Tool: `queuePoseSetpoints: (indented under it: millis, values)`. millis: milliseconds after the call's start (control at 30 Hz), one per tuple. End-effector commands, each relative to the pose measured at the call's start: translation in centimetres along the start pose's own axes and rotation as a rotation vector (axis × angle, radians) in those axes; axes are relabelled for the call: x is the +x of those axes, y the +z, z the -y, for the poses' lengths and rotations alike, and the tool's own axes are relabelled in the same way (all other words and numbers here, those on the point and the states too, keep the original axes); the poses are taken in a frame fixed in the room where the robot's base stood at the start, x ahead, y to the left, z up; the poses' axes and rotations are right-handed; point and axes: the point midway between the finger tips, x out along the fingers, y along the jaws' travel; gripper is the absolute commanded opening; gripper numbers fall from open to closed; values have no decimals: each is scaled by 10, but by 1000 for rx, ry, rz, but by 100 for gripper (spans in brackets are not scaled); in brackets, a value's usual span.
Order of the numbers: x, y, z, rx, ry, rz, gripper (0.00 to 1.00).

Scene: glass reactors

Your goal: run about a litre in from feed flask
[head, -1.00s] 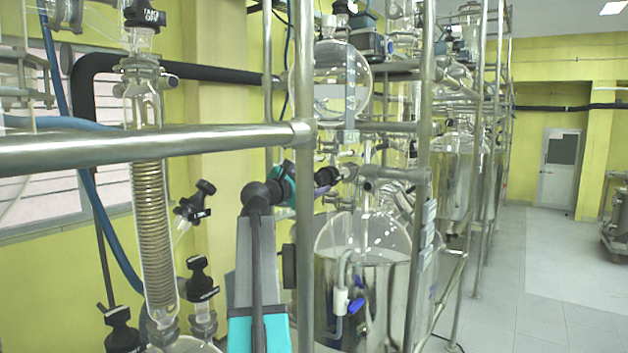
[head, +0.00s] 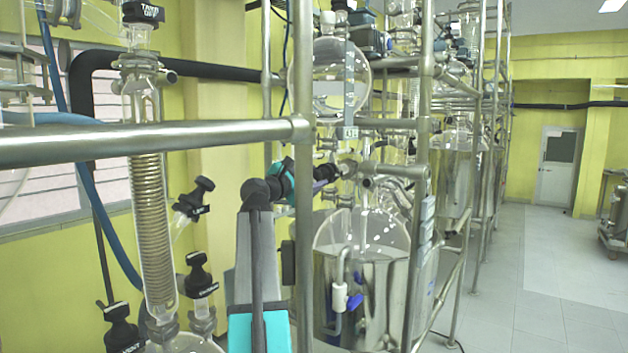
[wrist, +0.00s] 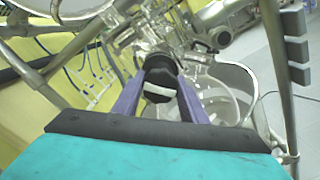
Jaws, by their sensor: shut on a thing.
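The feed flask (head: 328,84) is a round clear glass vessel high on the frame in the head view, with a scale strip (head: 349,88) down its front. The liquid level in it is hard to read. My gripper (head: 328,174) is below the flask. In the wrist view my gripper's purple fingers (wrist: 160,86) are shut on a black valve knob (wrist: 160,64) with a white label on it. In the head view the knob is not clear. Below stands the reactor's glass vessel (head: 345,237), in a steel jacket (head: 385,290).
Steel frame posts (head: 304,230) and a near rail (head: 150,143) cross close to my arm. A coiled glass condenser (head: 150,220) and black-capped valves (head: 198,275) stand at the left. Further reactors line the frame behind. The floor aisle (head: 530,270) at the right is clear.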

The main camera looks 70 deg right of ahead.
Motion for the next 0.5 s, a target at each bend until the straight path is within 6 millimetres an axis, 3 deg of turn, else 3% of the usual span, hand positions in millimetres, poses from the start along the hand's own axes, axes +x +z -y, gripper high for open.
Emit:
queuePoseSetpoints:
  millis: [500]
  values:
    - [2,-3,1,351,5,1,16]
